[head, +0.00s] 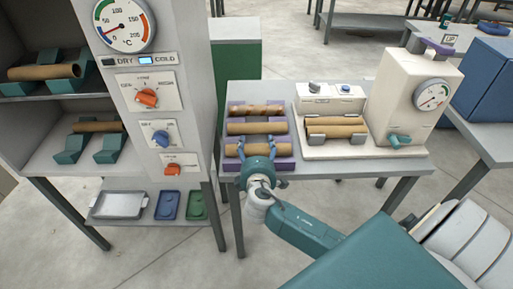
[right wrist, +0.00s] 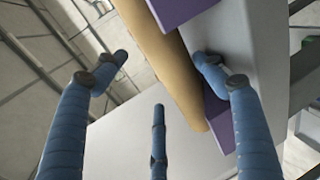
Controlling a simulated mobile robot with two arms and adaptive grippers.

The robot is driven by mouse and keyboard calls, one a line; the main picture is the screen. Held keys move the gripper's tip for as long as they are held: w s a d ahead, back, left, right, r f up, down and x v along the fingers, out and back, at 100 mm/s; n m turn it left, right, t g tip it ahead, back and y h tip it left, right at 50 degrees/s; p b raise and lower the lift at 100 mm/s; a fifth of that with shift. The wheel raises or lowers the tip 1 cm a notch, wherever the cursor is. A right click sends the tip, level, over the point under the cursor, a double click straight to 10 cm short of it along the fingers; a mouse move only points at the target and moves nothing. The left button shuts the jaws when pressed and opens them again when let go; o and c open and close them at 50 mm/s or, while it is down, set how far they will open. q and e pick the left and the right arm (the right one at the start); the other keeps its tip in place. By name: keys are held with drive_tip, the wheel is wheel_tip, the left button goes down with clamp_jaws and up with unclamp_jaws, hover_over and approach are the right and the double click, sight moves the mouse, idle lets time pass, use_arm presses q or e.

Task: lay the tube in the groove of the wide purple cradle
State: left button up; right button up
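The wide purple cradle (head: 285,163) stands at the left of the grey table in the head view. Three brown tubes lie across it: a mottled back tube (head: 257,110), a middle tube (head: 257,128) and a front tube (head: 262,149). My right gripper (head: 260,170) is at the cradle's front edge, just before the front tube. In the right wrist view its blue fingers are spread, with a tan tube (right wrist: 165,65) and purple cradle parts (right wrist: 218,120) beyond them. I see nothing held. My left gripper is not in view.
A tall grey cabinet (head: 190,60) with dials and shelves stands left, holding tubes on teal cradles (head: 110,148). The table's front right is clear.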

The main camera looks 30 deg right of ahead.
drive_tip(key=v, duration=1.2)
drive_tip(key=shift+r, duration=0.1)
wheel_tip(320, 180, up, 7)
drive_tip(key=p, duration=0.7)
